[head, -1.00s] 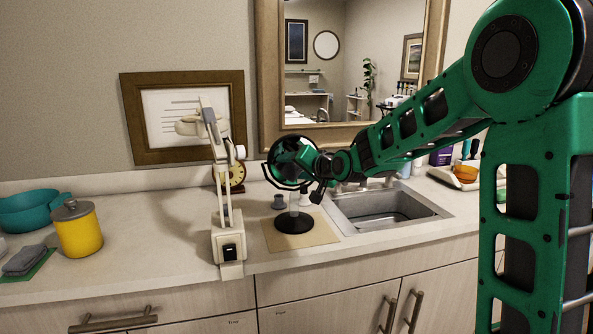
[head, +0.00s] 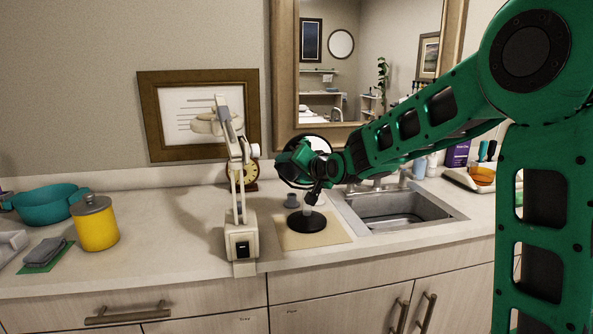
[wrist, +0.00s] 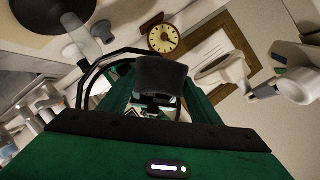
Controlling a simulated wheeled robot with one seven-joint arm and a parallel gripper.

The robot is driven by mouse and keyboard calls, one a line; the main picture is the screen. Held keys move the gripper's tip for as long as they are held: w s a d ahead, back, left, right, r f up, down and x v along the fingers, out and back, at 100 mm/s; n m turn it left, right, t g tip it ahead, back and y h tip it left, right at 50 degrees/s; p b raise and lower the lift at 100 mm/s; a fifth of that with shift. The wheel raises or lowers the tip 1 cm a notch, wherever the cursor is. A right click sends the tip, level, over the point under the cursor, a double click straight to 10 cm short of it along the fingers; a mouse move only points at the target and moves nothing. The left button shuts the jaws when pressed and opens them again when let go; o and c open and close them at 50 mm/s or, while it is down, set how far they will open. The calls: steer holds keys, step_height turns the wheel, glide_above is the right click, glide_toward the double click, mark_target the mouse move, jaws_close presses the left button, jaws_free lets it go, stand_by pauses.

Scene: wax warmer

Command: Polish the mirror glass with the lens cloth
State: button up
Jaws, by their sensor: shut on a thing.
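The round mirror (head: 319,143) has a thin dark rim and stands on a black round base (head: 306,221) on a tan mat (head: 283,241). My gripper (head: 293,157) is in front of the mirror and hides much of its glass. In the wrist view my gripper (wrist: 158,97) is shut on a dark grey padded piece (wrist: 161,73), which looks like the lens cloth. The curved mirror rim (wrist: 84,75) shows just beyond it. Whether the cloth touches the glass cannot be told.
A white jointed lamp-like arm (head: 240,215) stands close left of the mat. A clock (head: 247,174) is behind it. A sink (head: 395,208) lies right. A yellow canister (head: 96,226), a teal bowl (head: 48,204) and a grey folded cloth (head: 45,252) are far left.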

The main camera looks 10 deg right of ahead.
stand_by(0.3)
steer(key=shift+r, duration=1.25)
steer(key=shift+d, duration=0.1)
steer(key=shift+d, duration=2.25)
steer(key=shift+d, duration=2.25)
steer(key=shift+d, duration=0.1)
steer(key=shift+d, duration=2.2)
